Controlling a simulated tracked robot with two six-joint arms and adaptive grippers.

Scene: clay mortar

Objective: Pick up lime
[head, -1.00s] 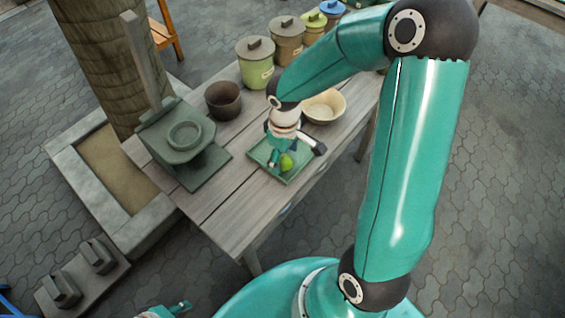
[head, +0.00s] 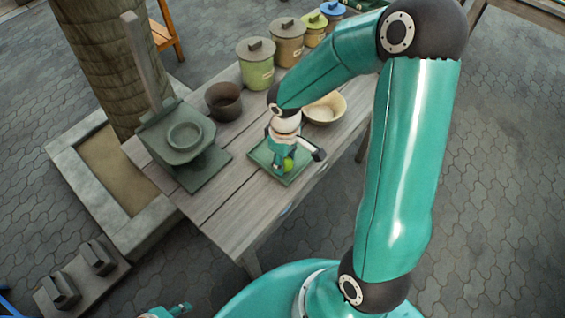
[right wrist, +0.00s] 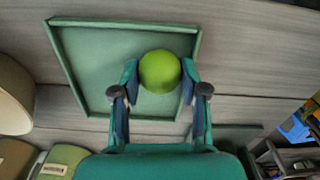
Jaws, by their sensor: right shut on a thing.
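The lime (right wrist: 160,71) is a round green fruit between the two fingers of my right gripper (right wrist: 158,84) in the right wrist view. In the head view the lime (head: 288,164) shows small at the fingertips of my right gripper (head: 283,161). The fingers touch it on both sides. Behind it lies the shallow green square tray (right wrist: 85,75), which also shows on the table in the head view (head: 263,155). I cannot tell whether the lime still rests on the tray. A small part of my left arm shows at the bottom of the head view; its jaws are unclear.
The wooden table (head: 225,205) holds a green press-like stand (head: 185,145), a dark brown pot (head: 223,102) and a cream bowl (head: 326,108). Several lidded canisters, including a light green one (head: 256,68), line the back. Bare planks lie front left of the tray.

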